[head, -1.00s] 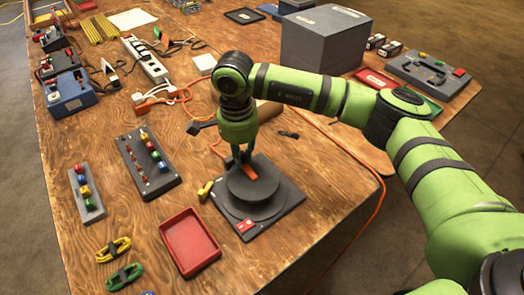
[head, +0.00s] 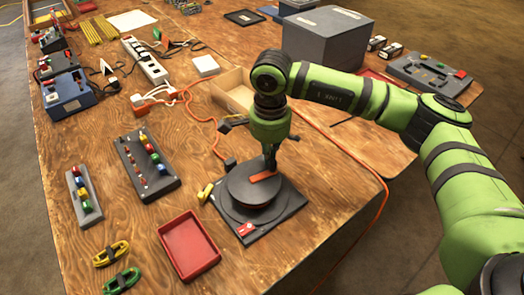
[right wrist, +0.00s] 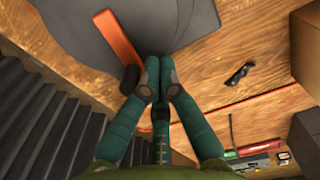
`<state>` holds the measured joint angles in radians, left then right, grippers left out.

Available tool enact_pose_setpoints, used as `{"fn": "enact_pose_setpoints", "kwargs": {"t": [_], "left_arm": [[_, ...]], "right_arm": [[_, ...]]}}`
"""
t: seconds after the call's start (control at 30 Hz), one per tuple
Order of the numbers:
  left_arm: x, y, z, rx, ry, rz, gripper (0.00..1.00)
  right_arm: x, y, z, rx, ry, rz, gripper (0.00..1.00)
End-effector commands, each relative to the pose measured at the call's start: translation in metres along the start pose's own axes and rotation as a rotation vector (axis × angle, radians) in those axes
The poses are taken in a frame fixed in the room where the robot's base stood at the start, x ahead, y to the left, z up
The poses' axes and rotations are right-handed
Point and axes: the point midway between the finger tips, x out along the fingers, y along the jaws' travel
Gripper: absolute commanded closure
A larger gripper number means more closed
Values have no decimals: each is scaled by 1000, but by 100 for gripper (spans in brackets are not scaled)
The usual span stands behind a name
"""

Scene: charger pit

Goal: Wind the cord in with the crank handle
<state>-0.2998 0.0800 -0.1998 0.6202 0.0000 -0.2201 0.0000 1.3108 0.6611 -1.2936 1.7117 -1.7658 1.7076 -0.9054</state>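The cord reel, a dark grey drum (head: 245,194) on a square base (head: 285,213), stands near the table's front edge. Its flat orange crank arm (head: 265,176) lies across the top and also shows in the right wrist view (right wrist: 116,38). A short black handle (right wrist: 130,79) sits at the crank arm's end. My right gripper (head: 270,168) points down over the crank end. Its fingers (right wrist: 159,72) are together, with the handle beside the left one, not visibly between them. An orange cord (head: 352,155) runs across the table and over its right edge. My left gripper is out of view.
A red tray (head: 218,262) and a yellow piece (head: 205,193) lie left of the reel. Grey peg boards (head: 170,185), a wooden tray (head: 222,99) and a large grey box (head: 323,48) stand farther off. A small black piece (right wrist: 240,72) lies on the table.

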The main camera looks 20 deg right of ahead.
Motion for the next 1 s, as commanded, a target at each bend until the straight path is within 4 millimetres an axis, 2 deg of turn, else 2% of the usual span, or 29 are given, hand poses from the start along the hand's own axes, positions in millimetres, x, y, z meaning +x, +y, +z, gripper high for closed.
{"fn": "enact_pose_setpoints", "kwargs": {"t": [0.2, 0.5, 0.67, 1.0], "left_arm": [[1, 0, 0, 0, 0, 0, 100], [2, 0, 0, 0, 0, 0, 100], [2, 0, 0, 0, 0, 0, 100], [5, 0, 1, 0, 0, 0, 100]], "right_arm": [[1, 12, -1, -4, -2, 4, 100], [2, 32, 12, -6, -3, 6, 100], [2, 35, 15, -6, -4, 7, 100], [2, 45, 38, -7, -3, 8, 100]]}}
